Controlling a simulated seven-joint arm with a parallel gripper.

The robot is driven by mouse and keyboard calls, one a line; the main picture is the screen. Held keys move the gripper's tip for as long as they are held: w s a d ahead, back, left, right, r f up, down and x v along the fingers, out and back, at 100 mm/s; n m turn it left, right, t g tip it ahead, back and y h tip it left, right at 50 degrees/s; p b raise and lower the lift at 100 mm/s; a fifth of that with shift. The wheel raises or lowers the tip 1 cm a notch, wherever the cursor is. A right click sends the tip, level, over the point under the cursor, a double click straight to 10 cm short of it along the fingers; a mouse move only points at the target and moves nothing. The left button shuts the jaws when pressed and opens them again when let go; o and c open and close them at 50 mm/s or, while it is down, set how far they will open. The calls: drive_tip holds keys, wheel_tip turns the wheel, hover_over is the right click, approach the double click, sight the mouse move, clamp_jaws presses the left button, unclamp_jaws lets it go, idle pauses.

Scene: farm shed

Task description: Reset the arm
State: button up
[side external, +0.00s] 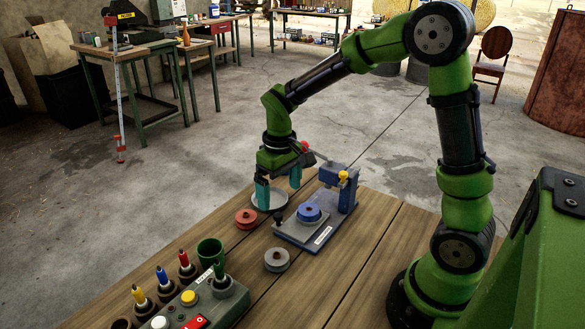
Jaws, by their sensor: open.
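My gripper (279,188) has two teal fingers pointing down, spread apart, with nothing visible between them. It hangs over or just behind a round grey dish (270,205) near the far edge of the wooden table (335,285). I cannot tell whether the fingertips touch the dish. My green arm reaches in from the right, bent at a high elbow. Right of the gripper stands a blue-grey press-like device (340,190) with a blue knobbed disc (309,213) on its base.
A red knobbed disc (246,218) and a grey one (277,260) lie in front. At front left are a green cup (210,252), a button box (200,303) and several coloured pens in holders. The table right of the device is clear.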

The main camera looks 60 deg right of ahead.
drive_tip(key=s+a+r+m+t+y, duration=0.1)
drive_tip(key=s+a+r+t, duration=0.1)
drive_tip(key=s+r, duration=0.4)
drive_tip(key=s+a+r+m+t, duration=0.2)
drive_tip(key=s+r+t, duration=0.3)
drive_tip(key=s+r, duration=0.2)
drive_tip(key=shift+s+a+y, duration=0.3)
drive_tip(key=shift+s+y, duration=0.1)
